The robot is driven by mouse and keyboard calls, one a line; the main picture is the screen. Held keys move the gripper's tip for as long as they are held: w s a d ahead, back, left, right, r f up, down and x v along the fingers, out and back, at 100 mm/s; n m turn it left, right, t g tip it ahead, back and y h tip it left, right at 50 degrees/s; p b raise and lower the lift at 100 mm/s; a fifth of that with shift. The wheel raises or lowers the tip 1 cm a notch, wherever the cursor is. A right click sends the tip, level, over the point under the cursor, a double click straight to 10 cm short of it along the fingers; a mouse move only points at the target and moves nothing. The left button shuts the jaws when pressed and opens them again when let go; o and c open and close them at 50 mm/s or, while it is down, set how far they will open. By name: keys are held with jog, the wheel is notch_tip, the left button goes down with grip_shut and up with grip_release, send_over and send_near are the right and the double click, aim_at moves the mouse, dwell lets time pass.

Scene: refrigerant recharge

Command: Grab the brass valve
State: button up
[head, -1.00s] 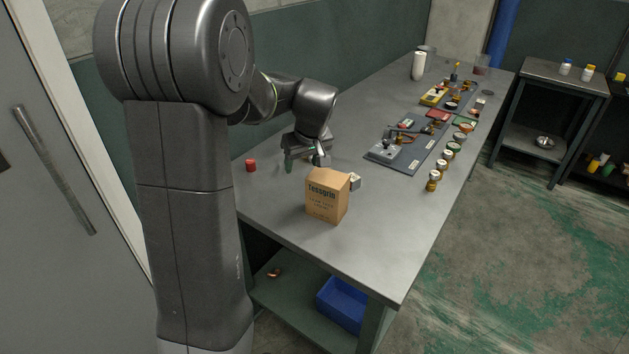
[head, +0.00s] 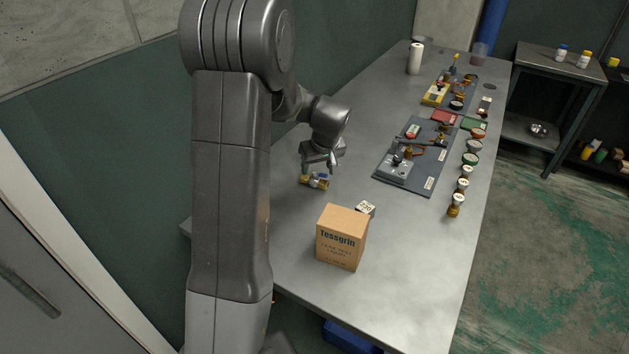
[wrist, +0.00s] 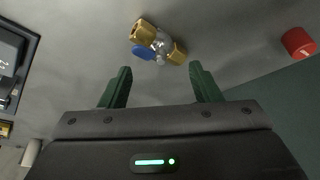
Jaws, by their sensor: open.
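The brass valve (wrist: 175,56) lies on the metal bench, with brass ends, a silvery middle and a blue handle. In the wrist view it is just beyond my open fingertips, about centred between them, and nothing is gripped. My gripper (wrist: 160,72) has two green fingers spread apart. In the head view the valve (head: 313,182) lies just below my gripper (head: 319,164) on the bench's left part. I cannot tell the exact height of the fingers above the bench.
A cardboard box (head: 341,240) stands near the bench front, with a small white-topped block (head: 366,208) behind it. A grey mat (head: 418,178) with tools lies to the right, beside a row of several jars (head: 463,186). A red cap (wrist: 298,42) lies right in the wrist view.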

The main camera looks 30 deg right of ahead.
aim_at(315, 173)
jog(key=shift+p+x, duration=0.6)
jog(key=shift+x, duration=1.95)
jog(key=c, duration=1.2)
